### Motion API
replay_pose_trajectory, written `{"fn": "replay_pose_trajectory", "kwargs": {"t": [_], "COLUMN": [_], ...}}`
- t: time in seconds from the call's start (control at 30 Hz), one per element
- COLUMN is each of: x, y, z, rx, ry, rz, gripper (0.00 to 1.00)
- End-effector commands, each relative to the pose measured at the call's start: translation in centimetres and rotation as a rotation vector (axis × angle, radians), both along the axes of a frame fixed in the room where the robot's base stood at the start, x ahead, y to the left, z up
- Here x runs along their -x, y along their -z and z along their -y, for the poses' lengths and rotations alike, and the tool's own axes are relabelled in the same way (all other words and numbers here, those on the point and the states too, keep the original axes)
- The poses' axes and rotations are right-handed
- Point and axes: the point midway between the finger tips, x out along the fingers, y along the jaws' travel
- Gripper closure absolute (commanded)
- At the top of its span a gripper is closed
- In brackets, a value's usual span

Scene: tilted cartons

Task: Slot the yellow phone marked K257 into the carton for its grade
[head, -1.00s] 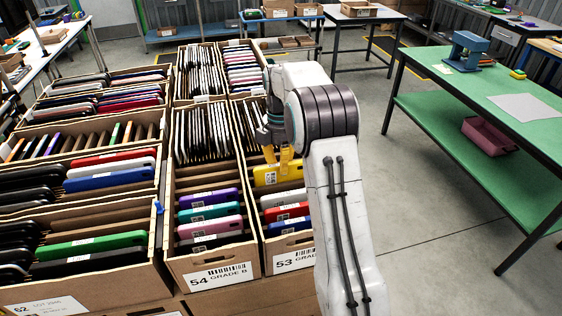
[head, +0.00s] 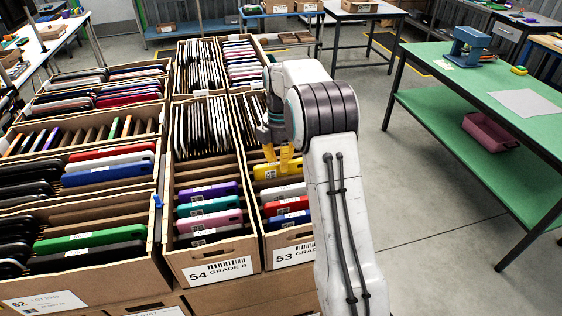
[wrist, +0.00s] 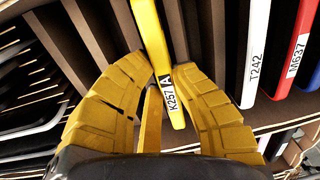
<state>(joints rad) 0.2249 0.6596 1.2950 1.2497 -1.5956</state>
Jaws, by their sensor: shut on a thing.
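The yellow phone (head: 277,171) stands in a row in carton 53 (head: 297,252), at the far end of several phones. The wrist view shows the phone (wrist: 149,35) with a label reading K257 and a black A. My gripper (head: 277,157) is over the phone, its yellow fingers reaching down to its top edge. In the wrist view my gripper (wrist: 156,75) is shut on the phone, a finger on each side. My arm hides part of carton 53 and the grade on its label. Carton 54 (head: 218,268), marked Grade B, stands directly left.
White T242 (wrist: 254,55) and red M637 (wrist: 293,50) phones stand close beside the yellow one. Carton 54 holds purple, teal, pink and black phones, with empty slots behind them. More filled cartons stand left and behind. A green table (head: 510,85) stands at right, with clear floor between.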

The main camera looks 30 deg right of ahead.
Motion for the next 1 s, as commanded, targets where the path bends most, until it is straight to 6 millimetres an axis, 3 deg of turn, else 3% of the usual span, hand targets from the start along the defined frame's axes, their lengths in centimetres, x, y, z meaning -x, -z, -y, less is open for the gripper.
{"fn": "replay_pose_trajectory", "kwargs": {"t": [1.0], "x": [0.00], "y": [0.44], "z": [0.00], "rx": [0.000], "ry": [0.000], "rz": [0.000], "gripper": [1.00]}}
